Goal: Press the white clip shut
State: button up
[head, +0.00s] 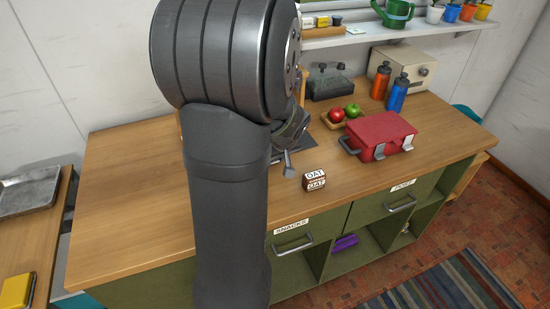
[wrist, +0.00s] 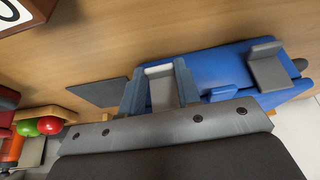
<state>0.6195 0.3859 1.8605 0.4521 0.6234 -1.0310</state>
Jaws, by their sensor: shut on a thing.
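A blue case (wrist: 220,68) lies on the counter in the wrist view. A pale clip (wrist: 160,88) on its side is between the two blue-grey fingers of my gripper (wrist: 161,90), which is shut on it. The clip's lower end and its seat are partly hidden by the gripper, so I cannot tell whether it is flush. A second, grey clip (wrist: 268,68) is farther right on the case, clear of the fingers. In the head view my arm hides the blue case and the gripped clip.
A red case (head: 385,130) with two pale clips stands to the right of my arm. An OAT box (head: 314,181) is near the counter's front. Apples (head: 344,113) and bottles (head: 397,92) stand farther back. The counter's left part (head: 125,190) is clear.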

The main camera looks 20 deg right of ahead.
jog(key=o, duration=0.7)
jog(key=shift+r, duration=0.1)
jog(key=v, duration=1.7)
jog(key=shift+s, duration=0.15)
jog(key=x, duration=1.7)
